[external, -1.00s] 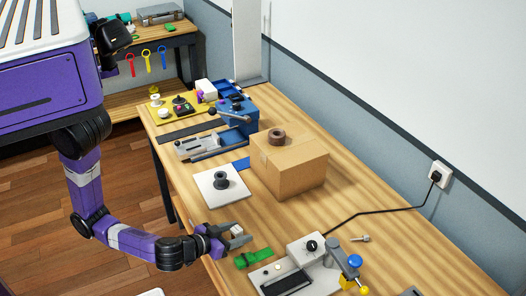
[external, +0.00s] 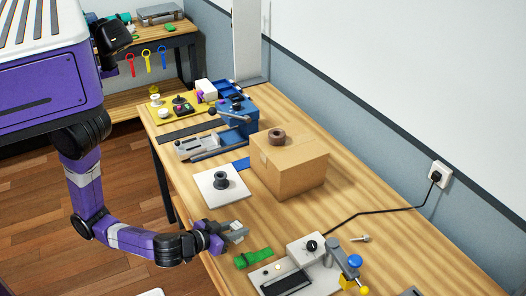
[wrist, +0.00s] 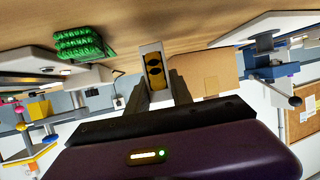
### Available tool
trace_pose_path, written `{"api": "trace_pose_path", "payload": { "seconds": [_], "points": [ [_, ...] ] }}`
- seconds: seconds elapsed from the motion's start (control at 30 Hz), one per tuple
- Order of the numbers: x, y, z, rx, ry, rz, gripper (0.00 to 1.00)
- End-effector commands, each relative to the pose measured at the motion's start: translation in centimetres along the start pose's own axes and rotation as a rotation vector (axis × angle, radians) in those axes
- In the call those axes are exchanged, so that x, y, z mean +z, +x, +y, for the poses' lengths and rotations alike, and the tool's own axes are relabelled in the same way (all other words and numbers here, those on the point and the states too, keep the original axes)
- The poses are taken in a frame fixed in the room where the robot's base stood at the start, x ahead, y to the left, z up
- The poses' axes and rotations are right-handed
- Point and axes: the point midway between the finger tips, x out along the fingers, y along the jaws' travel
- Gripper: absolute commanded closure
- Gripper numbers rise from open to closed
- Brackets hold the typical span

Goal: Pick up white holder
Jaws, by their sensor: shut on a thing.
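The white holder (wrist: 151,47) is a small pale, block-like frame with a yellow and black part inside it in the wrist view. My gripper (wrist: 158,88) is shut on it, with the dark grey fingers at its sides. In the external view my gripper (external: 236,231) is over the front edge of the wooden workbench with the holder between its fingers. The fingers hide most of the holder there. It seems a little above the bench top; the exact gap is hard to tell.
A green strap (external: 253,258) lies close right of my gripper. A white-and-grey device (external: 312,247) stands beyond it. A white plate with a black spool (external: 221,181) and a cardboard box (external: 290,167) with a tape roll (external: 277,136) are farther back. Bare bench lies between.

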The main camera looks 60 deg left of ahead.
Motion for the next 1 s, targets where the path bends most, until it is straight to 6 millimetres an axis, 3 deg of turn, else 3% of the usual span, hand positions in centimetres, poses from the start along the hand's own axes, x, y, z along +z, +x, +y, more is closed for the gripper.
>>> {"api": "trace_pose_path", "payload": {
  "seconds": [0.57, 1.0],
  "points": [
    [-15.0, -6.2, 0.0, 0.003, -0.005, 0.003, 1.0],
    [-16.8, -7.0, 0.0, 0.0, 0.0, 0.001, 1.0]
  ]
}}
